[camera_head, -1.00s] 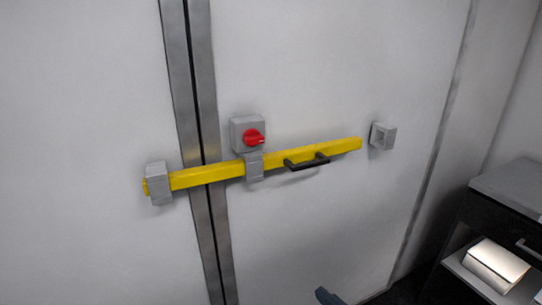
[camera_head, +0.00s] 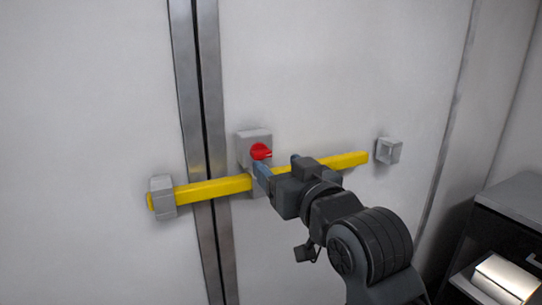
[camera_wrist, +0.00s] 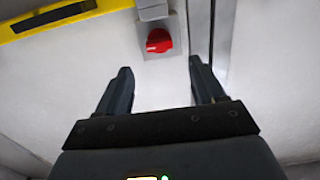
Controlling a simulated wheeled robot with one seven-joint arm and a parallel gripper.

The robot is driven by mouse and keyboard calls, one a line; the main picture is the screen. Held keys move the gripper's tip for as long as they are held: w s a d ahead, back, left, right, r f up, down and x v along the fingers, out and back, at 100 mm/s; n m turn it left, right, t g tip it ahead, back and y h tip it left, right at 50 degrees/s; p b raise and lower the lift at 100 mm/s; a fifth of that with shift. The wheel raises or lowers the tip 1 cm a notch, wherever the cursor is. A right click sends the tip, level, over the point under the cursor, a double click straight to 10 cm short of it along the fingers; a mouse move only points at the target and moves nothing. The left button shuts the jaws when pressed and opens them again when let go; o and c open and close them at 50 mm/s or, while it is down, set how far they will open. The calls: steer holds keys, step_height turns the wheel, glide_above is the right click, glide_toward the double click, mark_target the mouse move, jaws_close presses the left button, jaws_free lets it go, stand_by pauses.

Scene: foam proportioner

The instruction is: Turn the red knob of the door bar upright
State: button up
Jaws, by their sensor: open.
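The red knob (camera_head: 261,151) sits on a grey box (camera_head: 252,137) on the door, just above the yellow door bar (camera_head: 212,190). Its pale-marked end points to the right, so it lies roughly level. My gripper (camera_head: 276,161) is open and empty in front of the door, just right of and below the knob in the head view. In the wrist view the knob (camera_wrist: 158,40) is ahead of the gap between my open fingers (camera_wrist: 160,70), apart from both. The bar (camera_wrist: 85,12) crosses the upper left there. In the head view my gripper hides part of the bar and its black handle.
A grey bracket (camera_head: 161,196) holds the bar's left end. An empty grey bracket (camera_head: 389,150) is on the door beyond its right end. A metal seam (camera_head: 197,100) runs down the door. A dark cabinet (camera_head: 505,235) stands at the lower right.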

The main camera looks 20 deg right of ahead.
mark_target(263, 153)
steer(key=w, duration=0.7)
steer(key=shift+w+p, duration=0.2)
steer(key=shift+p, duration=0.2)
steer(key=shift+c, duration=0.3)
steer(key=c, duration=1)
